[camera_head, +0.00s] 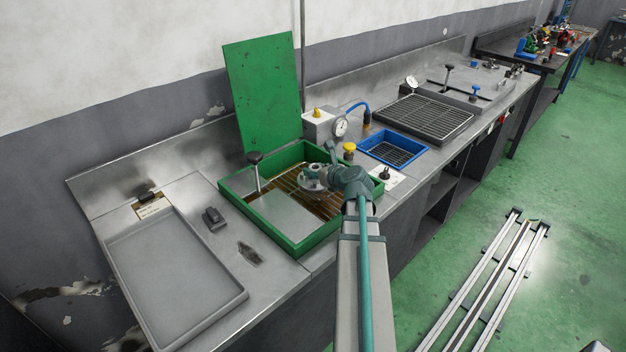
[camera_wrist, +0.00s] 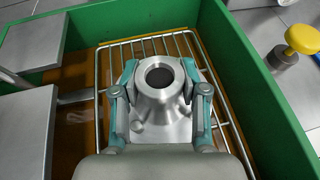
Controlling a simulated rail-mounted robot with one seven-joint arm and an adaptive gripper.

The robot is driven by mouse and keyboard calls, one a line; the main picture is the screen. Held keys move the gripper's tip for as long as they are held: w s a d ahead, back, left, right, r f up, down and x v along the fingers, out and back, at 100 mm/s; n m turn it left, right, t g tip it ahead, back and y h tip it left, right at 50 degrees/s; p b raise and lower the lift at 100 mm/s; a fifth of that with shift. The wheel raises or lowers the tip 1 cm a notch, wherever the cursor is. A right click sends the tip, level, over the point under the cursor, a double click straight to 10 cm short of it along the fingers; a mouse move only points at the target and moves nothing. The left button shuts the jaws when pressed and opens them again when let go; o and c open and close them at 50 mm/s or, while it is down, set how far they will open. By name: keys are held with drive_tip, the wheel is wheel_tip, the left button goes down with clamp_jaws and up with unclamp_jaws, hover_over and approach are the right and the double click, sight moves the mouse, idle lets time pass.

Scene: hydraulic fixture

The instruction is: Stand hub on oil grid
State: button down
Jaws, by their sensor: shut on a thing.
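The hub (camera_wrist: 158,100) is a grey metal cone-shaped part with a dark round bore and a wider flange. It is upright in the wrist view, and also shows in the head view (camera_head: 312,184) inside the green tank (camera_head: 232,200). My gripper (camera_wrist: 160,70) is shut on it, with a teal finger on each side. The wire oil grid (camera_wrist: 108,52) lies below and around the hub, over brown oil. Whether the hub's base touches the grid is hidden by the hub and my gripper. The head view shows my gripper (camera_head: 326,178) over the tank's right part.
Flat metal plates (camera_wrist: 27,125) fill the tank's left side. A black-knobbed rod (camera_head: 256,170) rises there. The green lid (camera_head: 263,95) stands behind. A yellow-knobbed part (camera_wrist: 298,42) and a blue tray (camera_head: 394,150) are to the right. A grey tray (camera_head: 172,275) is left.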

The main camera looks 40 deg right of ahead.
sight(316, 181)
drive_tip(key=shift+w+a+f, duration=0.1)
drive_tip(key=shift+w+f, duration=0.2)
drive_tip(key=shift+f, duration=0.05)
drive_tip(key=shift+w+f, duration=0.15)
drive_tip(key=shift+f, duration=1.5)
drive_tip(key=shift+f, duration=0.15)
drive_tip(key=c, duration=0.6)
unclamp_jaws()
drive_tip(key=shift+a, duration=0.1)
